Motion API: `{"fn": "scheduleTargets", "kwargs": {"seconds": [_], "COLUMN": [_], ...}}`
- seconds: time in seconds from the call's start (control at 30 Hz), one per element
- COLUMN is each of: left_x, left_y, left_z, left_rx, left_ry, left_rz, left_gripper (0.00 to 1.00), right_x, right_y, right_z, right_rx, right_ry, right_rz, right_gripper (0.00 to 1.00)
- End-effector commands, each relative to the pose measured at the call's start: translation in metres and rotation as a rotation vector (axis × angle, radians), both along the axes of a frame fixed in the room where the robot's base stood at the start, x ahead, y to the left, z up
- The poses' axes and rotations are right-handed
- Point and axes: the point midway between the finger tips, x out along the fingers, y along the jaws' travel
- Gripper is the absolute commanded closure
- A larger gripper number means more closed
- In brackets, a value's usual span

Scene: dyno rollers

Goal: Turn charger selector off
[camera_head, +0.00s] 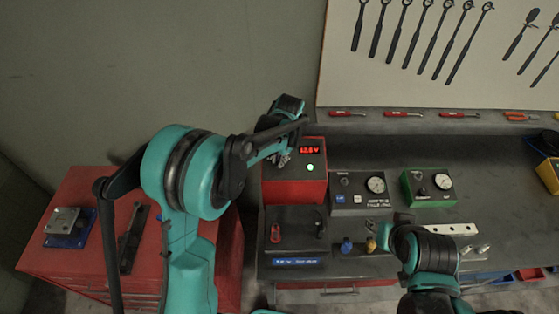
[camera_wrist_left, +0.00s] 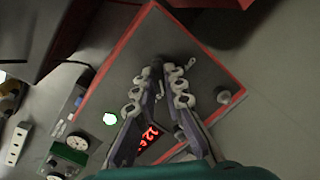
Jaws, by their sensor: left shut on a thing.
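The charger is a red box (camera_head: 308,188) with a dark face, a lit red display (camera_head: 310,150) and a glowing green light (camera_head: 310,168). In the left wrist view, its dark face (camera_wrist_left: 125,62) fills the middle, with the green light (camera_wrist_left: 110,120) at left. My left gripper (camera_head: 279,160) is at the upper left of the charger. The wrist view shows its fingers (camera_wrist_left: 158,70) closed in on a small dark part of the face, apparently the selector. The fingers hide most of it, so its setting cannot be told. My right gripper's fingers are hidden behind its wrist.
A grey gauge box (camera_head: 360,205) and a green gauge box (camera_head: 440,198) stand right of the charger. A black battery-like box (camera_head: 295,240) is in front. A red tool cabinet (camera_head: 75,190) is at left. Wrenches hang on the pale board (camera_head: 345,80) behind.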

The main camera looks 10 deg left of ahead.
Motion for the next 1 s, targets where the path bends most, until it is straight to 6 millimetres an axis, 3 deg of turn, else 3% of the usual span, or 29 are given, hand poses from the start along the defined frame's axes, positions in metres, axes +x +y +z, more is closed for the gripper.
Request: {"fn": "scheduleTargets", "kwargs": {"seconds": [1.0], "left_x": [0.000], "left_y": [0.006], "left_z": [0.000], "left_rx": [-0.240], "left_ry": [-0.050], "left_rz": [0.931], "left_gripper": [1.00], "right_x": [0.000], "right_y": [0.000], "right_z": [-0.041], "right_rx": [0.000], "right_ry": [0.000], "right_rz": [0.000], "right_gripper": [0.60]}}
